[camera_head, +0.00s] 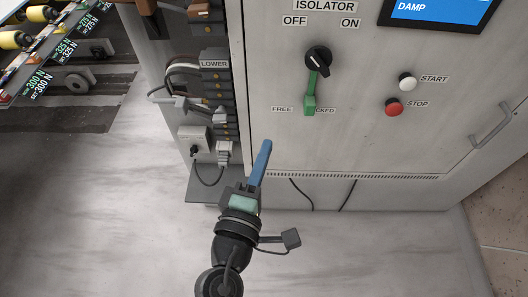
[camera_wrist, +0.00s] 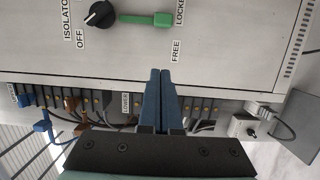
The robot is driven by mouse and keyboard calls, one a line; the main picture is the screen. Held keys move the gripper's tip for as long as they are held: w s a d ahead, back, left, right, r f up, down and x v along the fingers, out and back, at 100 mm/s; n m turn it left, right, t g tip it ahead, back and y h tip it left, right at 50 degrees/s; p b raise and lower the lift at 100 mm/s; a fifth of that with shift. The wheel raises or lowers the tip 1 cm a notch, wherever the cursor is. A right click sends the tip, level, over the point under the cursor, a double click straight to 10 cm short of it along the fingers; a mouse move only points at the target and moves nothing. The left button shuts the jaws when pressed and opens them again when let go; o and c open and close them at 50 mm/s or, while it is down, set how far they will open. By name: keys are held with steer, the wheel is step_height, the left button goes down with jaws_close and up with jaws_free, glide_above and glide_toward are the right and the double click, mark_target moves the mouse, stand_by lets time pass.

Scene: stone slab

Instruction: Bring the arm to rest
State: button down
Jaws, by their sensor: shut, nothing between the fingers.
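My gripper (camera_head: 265,148) has blue fingers and hangs in front of the lower left part of a grey cabinet (camera_head: 380,150). In the wrist view the two blue fingers (camera_wrist: 163,75) lie side by side, shut, with nothing between them. They point at the bare cabinet face and do not appear to touch it. The arm comes up from the bottom of the head view.
A black isolator knob (camera_head: 317,60) and a green lever (camera_head: 311,103) are above my gripper. White start (camera_head: 407,82) and red stop (camera_head: 393,106) buttons are to the right. Connectors and cables (camera_head: 205,110) line the cabinet's left side. Pale floor (camera_head: 120,210) is clear at left.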

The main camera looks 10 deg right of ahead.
steer(key=shift+a, duration=0.1)
steer(key=w+a+r+m+t+y, duration=0.1)
steer(key=w+r+m+t, duration=0.15)
steer(key=r, duration=0.55)
steer(key=w+a+r+m+t+b, duration=0.1)
steer(key=r+m, duration=0.3)
steer(key=r, duration=0.5)
steer(key=w+a+r+m+t+y, duration=0.1)
steer(key=r+m+t, duration=0.15)
steer(key=r, duration=0.55)
steer(key=s+a+r+m+t+y, duration=0.1)
steer(key=s+a+r+t+y, duration=0.1)
steer(key=r, duration=0.7)
steer(key=s+a+r+m+t+y+b, duration=0.1)
steer(key=s+r+y, duration=0.4)
steer(key=r, duration=0.5)
steer(key=s+a+m+t, duration=0.1)
steer(key=s+a+t, duration=0.1)
steer(key=shift+s+r+t, duration=0.2)
steer(key=shift+r+t, duration=0.05)
steer(key=shift+t, duration=0.15)
